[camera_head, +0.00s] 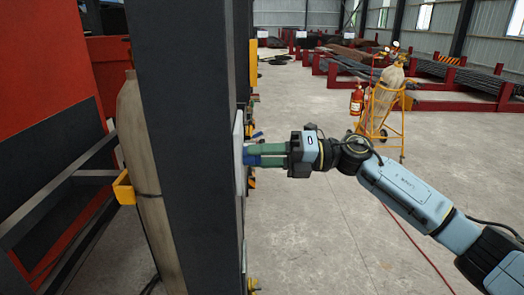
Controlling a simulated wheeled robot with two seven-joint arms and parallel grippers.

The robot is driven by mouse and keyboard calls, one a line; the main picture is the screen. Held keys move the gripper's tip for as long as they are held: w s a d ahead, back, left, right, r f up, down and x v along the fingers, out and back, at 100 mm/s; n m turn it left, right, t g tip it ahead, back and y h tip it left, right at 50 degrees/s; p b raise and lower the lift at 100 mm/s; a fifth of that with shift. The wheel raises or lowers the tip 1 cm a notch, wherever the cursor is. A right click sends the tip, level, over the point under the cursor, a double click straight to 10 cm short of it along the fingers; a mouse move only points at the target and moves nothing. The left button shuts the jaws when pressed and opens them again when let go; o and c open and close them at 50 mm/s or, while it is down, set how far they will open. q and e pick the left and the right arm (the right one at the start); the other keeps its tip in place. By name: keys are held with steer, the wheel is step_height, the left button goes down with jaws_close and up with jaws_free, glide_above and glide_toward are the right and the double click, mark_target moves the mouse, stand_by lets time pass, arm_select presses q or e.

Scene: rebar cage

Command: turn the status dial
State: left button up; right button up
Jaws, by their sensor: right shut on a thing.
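The panel is mounted on the side of a dark column and shows almost edge-on. The fingers are shut on the status dial at the panel's face. The dial itself is hidden by the fingertips and the steep angle, so its setting cannot be read. My left gripper is not in view.
The dark column (187,130) stands close in front. A beige gas cylinder (150,190) with a yellow bracket (123,188) is left of it. A yellow cylinder cart (384,108) and red steel racks (460,105) stand farther back. Open concrete floor lies right of the column.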

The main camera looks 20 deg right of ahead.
stand_by(0.4)
steer(key=o, duration=1)
steer(key=b+v, duration=0.3)
steer(key=v, duration=1)
steer(key=shift+d, duration=0.2)
